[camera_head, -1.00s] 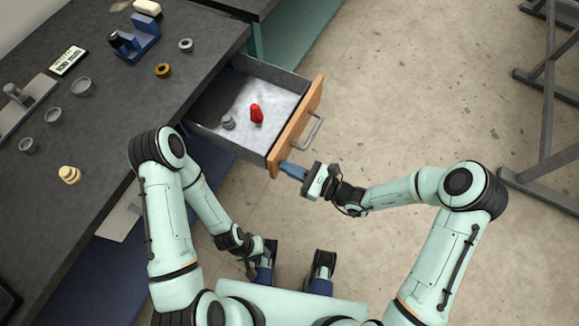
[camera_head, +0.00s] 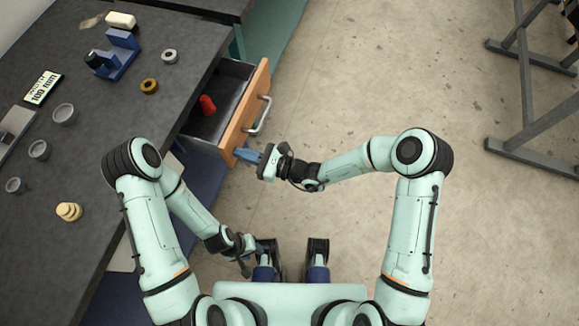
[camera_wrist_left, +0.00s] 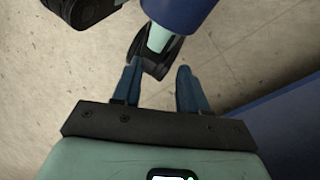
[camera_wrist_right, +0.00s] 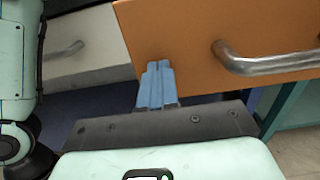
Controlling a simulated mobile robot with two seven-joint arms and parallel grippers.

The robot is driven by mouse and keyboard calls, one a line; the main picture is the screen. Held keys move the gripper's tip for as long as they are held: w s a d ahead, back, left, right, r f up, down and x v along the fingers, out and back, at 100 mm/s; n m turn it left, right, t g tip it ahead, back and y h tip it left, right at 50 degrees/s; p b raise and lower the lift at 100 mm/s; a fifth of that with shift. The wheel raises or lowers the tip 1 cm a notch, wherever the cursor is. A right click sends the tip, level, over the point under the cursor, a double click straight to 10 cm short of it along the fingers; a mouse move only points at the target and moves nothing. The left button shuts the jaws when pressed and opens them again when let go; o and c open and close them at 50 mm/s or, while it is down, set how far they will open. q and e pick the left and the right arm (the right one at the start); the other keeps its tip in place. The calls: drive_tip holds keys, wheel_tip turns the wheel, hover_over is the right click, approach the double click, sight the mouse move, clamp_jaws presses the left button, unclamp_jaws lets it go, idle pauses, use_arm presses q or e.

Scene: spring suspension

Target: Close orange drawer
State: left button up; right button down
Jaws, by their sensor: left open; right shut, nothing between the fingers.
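The orange drawer (camera_head: 243,112) under the dark workbench is partly pulled out. Its orange front with a metal handle (camera_head: 258,117) faces right, and a red object (camera_head: 208,104) lies inside. My right gripper (camera_head: 247,156) is shut and empty, its blue fingertips at the lower near corner of the orange front. In the right wrist view the shut fingers (camera_wrist_right: 157,85) lie against or just before the orange front (camera_wrist_right: 190,45), left of the handle (camera_wrist_right: 265,62); exact contact is hard to tell. My left gripper (camera_wrist_left: 158,85) is open and empty, low beside my base.
The workbench top (camera_head: 90,140) carries several grey rings, a brass ring (camera_head: 149,86), a blue fixture (camera_head: 117,55) and a stacked yellow part (camera_head: 68,211). A grey metal frame (camera_head: 530,110) stands at right. The floor between is clear.

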drive_tip(key=b+x, duration=0.2)
drive_tip(key=x, duration=1.1)
drive_tip(key=shift+a+f, duration=0.1)
drive_tip(key=shift+a, duration=0.1)
drive_tip(key=shift+w+a, duration=0.1)
drive_tip(key=shift+a, duration=0.2)
use_arm(q)
drive_tip(key=shift+w+d+f, duration=0.1)
drive_tip(key=shift+w+f, duration=0.1)
drive_tip(key=shift+f, duration=0.3)
drive_tip(key=shift+w+f, duration=0.2)
drive_tip(key=shift+f, duration=0.3)
use_arm(e)
drive_tip(key=shift+a+r, duration=0.1)
drive_tip(key=shift+r, duration=0.2)
use_arm(q)
drive_tip(key=shift+s, duration=0.1)
